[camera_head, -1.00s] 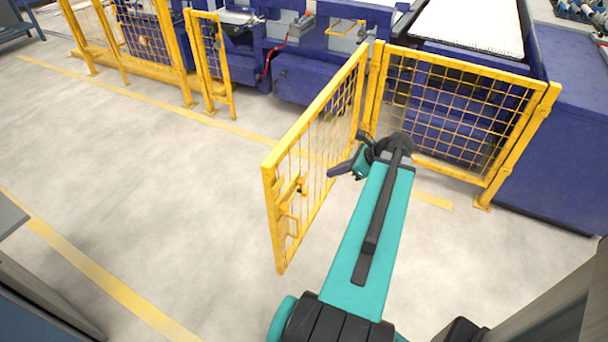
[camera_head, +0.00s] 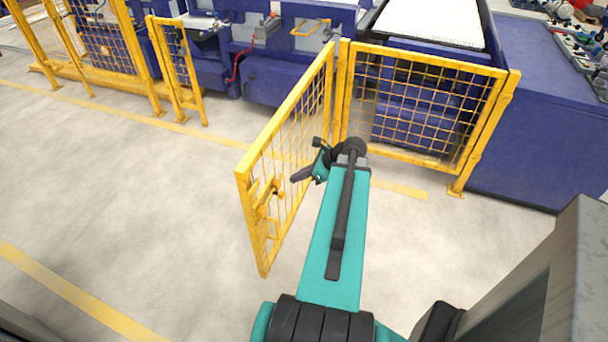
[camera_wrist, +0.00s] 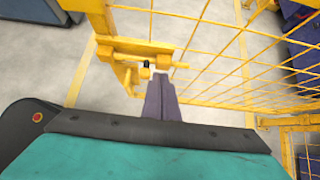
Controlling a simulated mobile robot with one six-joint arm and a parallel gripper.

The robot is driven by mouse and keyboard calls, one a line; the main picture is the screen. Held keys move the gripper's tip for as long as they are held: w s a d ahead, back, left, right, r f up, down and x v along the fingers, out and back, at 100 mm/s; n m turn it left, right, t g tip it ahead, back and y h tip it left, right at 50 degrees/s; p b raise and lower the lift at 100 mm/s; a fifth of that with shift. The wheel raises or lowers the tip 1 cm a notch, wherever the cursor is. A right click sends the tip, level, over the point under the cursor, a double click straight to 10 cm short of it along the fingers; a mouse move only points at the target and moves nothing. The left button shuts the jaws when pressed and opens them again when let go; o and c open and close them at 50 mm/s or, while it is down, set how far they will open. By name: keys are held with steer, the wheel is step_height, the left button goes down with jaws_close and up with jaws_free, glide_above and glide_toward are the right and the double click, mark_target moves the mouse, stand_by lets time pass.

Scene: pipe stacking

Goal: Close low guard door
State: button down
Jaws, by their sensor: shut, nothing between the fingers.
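The low guard door (camera_head: 286,109) is a yellow framed mesh panel. It stands open, swung out from its hinge side by the yellow post (camera_head: 341,95) into the open floor. A yellow latch (camera_head: 267,197) sits near its free edge; the latch also shows in the wrist view (camera_wrist: 145,65). My gripper (camera_head: 296,177) is on the right side of the door, with its dark purple fingers pointing at the mesh. In the wrist view, my gripper (camera_wrist: 160,80) has its fingers together just below the latch bar. I cannot tell whether they touch the door.
A fixed yellow mesh panel (camera_head: 430,57) stands right of the post, before a blue machine (camera_head: 540,110). Another narrow yellow panel (camera_head: 165,20) stands across the opening at left. A grey structure (camera_head: 540,285) fills the lower right. The floor left of the door is clear.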

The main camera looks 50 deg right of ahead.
mark_target(272, 182)
steer(key=shift+w+a+f+p, duration=0.25)
steer(key=shift+w+f, duration=0.25)
steer(key=shift+w, duration=0.6)
steer(key=shift+w+a+f+p, duration=0.2)
steer(key=shift+w+a+f, duration=0.25)
steer(key=shift+w, duration=0.65)
steer(key=shift+w+a+f+p, duration=0.25)
steer(key=shift+w+f, duration=0.25)
steer(key=shift+w, duration=0.6)
